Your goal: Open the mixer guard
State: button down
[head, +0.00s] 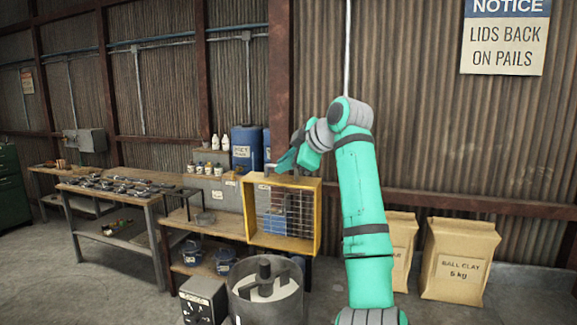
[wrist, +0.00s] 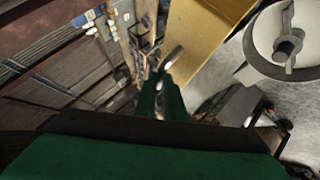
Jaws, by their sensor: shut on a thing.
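The mixer guard (head: 318,222) is a yellow frame with a wire grille. It stands raised and near upright behind the round grey mixer drum (head: 262,306), which is open at the top with a paddle inside. In the wrist view the guard's yellow side (wrist: 207,40) is just beyond my fingers and the drum (wrist: 257,48) is at the upper right. My gripper (head: 279,166) is at the guard's top edge. In the wrist view my gripper (wrist: 166,82) is shut on a thin metal handle (wrist: 175,56) beside the yellow frame; the fingers partly hide it.
A grey control box (head: 203,300) stands left of the drum. Behind the guard are a low bench (head: 215,227), blue drums (head: 246,147) and bottles. Paper sacks (head: 459,260) stand by the wall at right. A workbench (head: 150,205) with small parts is at left.

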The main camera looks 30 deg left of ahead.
jog(key=shift+w+r, duration=0.1)
jog(key=shift+w, duration=0.05)
jog(key=shift+s+a, duration=0.35)
jog(key=shift+s, duration=0.05)
jog(key=c, duration=1.8)
grip_release()
jog(key=shift+d, duration=0.2)
jog(key=shift+c, duration=0.2)
jog(key=shift+w+d, duration=0.1)
jog(key=shift+d, duration=0.15)
jog(key=v, duration=1.1)
